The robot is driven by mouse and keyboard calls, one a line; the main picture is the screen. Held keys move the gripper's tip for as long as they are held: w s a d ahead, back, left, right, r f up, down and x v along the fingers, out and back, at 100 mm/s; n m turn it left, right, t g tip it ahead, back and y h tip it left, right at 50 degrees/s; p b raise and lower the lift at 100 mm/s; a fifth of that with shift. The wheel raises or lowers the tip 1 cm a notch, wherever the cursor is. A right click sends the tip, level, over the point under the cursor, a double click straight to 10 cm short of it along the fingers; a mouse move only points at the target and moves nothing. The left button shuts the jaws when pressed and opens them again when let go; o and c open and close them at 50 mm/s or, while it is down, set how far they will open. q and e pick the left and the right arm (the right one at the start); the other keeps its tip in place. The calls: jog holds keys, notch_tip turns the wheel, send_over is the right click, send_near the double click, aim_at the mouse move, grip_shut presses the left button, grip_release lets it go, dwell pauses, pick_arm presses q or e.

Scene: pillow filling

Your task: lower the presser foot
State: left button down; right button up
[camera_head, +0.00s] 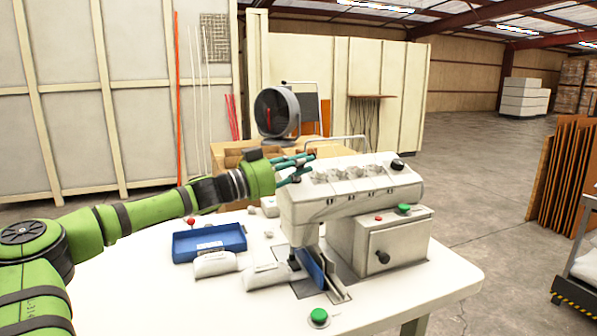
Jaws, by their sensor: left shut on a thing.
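The white sewing machine (345,193) stands on the white table. Its head overhangs at the left, and the presser foot area (294,264) sits low beneath that end, too small to tell whether the foot touches down. A blue piece (318,268) stands on the dark plate under the head. My left gripper (296,168), with teal fingers, is at the top left end of the head. It is shut on a small part there, probably a lever, which the fingers mostly hide. My right gripper is out of view.
On the white table (440,284) are a blue tray (209,242), two white pillow-like bags (215,264) and a green button (318,317) at the front edge. A fan (277,112) stands behind on a wooden stand. A cart is at the right edge.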

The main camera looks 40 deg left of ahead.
pick_arm(q)
jog(key=shift+s+d+m, duration=0.1)
jog(key=shift+d+m, duration=0.05)
jog(key=shift+m, duration=0.25)
jog(key=c, duration=1.1)
grip_release()
jog(key=shift+d, duration=0.1)
notch_tip(320, 180, up, 10)
